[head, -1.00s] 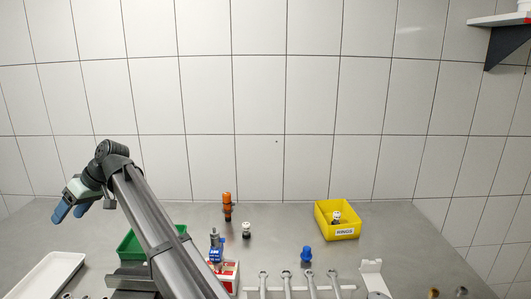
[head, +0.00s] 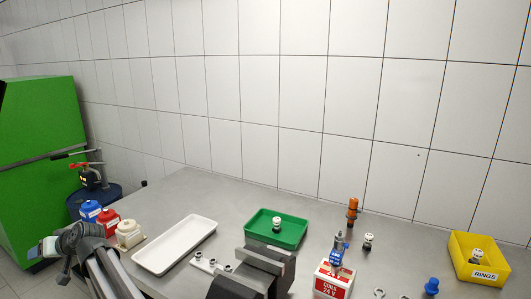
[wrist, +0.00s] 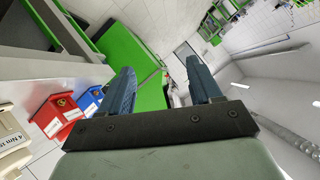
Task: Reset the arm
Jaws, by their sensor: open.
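My gripper shows in the wrist view (wrist: 162,85) with its two blue fingers spread apart and nothing between them. In the head view my folded arm is at the lower left, and the gripper end (head: 42,250) points left, beyond the left end of the grey workbench (head: 300,190). The fingers are hard to make out there. In the wrist view a green cabinet (wrist: 130,55) lies in the background behind the fingers, and the picture is tilted.
A white tray (head: 150,262), a green bin (head: 292,237), a dark vise (head: 262,270) and a yellow rings bin (head: 462,250) follow to the right.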

